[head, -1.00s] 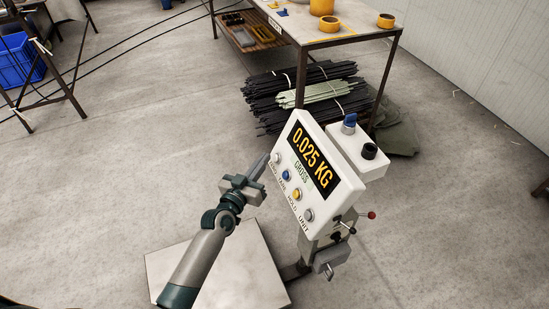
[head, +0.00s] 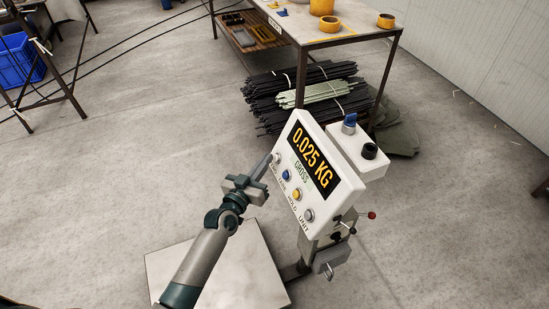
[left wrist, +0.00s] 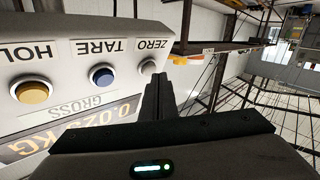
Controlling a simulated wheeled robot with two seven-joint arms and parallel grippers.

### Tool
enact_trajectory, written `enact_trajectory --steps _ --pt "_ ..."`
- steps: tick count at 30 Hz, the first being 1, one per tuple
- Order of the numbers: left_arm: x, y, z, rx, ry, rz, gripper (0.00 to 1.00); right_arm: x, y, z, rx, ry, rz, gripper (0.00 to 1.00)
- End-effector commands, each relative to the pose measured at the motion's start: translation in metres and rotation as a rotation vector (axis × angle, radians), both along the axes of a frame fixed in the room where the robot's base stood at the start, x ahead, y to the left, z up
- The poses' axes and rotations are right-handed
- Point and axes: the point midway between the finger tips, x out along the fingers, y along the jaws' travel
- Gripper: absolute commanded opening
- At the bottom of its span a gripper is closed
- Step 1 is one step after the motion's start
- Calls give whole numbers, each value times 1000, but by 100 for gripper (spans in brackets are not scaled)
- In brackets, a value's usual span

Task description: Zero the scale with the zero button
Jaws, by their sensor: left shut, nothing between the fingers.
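The scale's white display head (head: 345,188) stands tilted on its post in the head view. Its display (head: 311,157) reads 0.025 KG, with GROSS below it. The grey zero button (head: 277,158) is at the top of the button row; it also shows in the left wrist view (left wrist: 148,67), labelled ZERO. The blue tare button (head: 286,175) and yellow hold button (head: 297,194) follow below it. My left gripper (head: 266,162) is shut and empty, its fingertips right by the zero button. I cannot tell whether they touch it. My right gripper is not in view.
The scale's flat platform (head: 255,275) lies below my left arm. A grey button (head: 308,214) labelled UNIT ends the row. A box (head: 358,150) with a blue and a dark knob adjoins the display head. A table (head: 340,38) with rod bundles beneath stands behind.

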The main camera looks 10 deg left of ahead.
Motion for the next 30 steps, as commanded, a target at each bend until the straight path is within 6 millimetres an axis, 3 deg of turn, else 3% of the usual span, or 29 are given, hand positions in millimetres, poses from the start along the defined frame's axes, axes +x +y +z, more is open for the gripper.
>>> enact_trajectory --steps 30 --pt "5 -7 -3 0 -1 0 0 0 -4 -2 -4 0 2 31"
